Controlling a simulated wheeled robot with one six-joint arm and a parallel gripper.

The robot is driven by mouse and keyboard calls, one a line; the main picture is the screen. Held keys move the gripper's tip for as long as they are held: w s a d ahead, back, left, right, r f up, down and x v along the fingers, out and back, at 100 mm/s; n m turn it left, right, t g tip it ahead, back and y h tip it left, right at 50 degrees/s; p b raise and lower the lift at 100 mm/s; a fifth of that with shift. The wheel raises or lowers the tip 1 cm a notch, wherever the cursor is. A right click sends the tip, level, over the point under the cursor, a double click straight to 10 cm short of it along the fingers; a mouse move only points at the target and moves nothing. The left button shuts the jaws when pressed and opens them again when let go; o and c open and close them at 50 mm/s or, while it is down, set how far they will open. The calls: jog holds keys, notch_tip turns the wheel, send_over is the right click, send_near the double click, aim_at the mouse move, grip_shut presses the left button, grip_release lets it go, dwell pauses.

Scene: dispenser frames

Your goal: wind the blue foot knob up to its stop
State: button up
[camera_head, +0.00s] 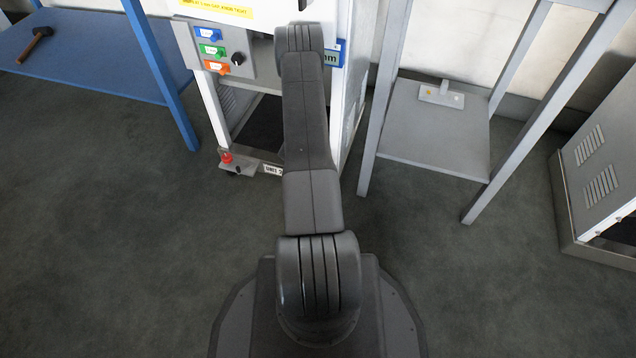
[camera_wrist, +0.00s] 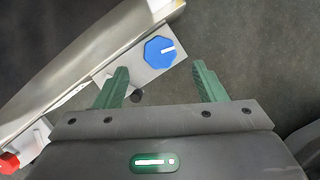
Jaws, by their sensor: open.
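The blue foot knob (camera_wrist: 160,50) shows in the wrist view as a blue faceted knob with a white pointer line, on a light grey bracket (camera_wrist: 125,67) at the foot of the machine frame. My gripper (camera_wrist: 163,72) has two green fingers, spread apart and empty. The knob lies beyond the fingertips, between their lines and nearer the left finger; no contact shows. In the head view my arm hides the blue knob and my gripper.
A red knob (camera_head: 226,157) sits at the frame's other front foot; it also shows in the wrist view (camera_wrist: 9,162). A grey stand (camera_head: 437,128) is to the right and a blue table (camera_head: 90,55) to the left. Open floor (camera_head: 120,240) lies in front.

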jog(key=b+x, duration=0.1)
jog(key=x, duration=0.4)
jog(key=shift+w+d+f, duration=0.1)
jog(key=shift+f, duration=0.3)
jog(key=c, duration=1)
jog(key=shift+b, duration=0.3)
jog(key=shift+n, duration=0.3)
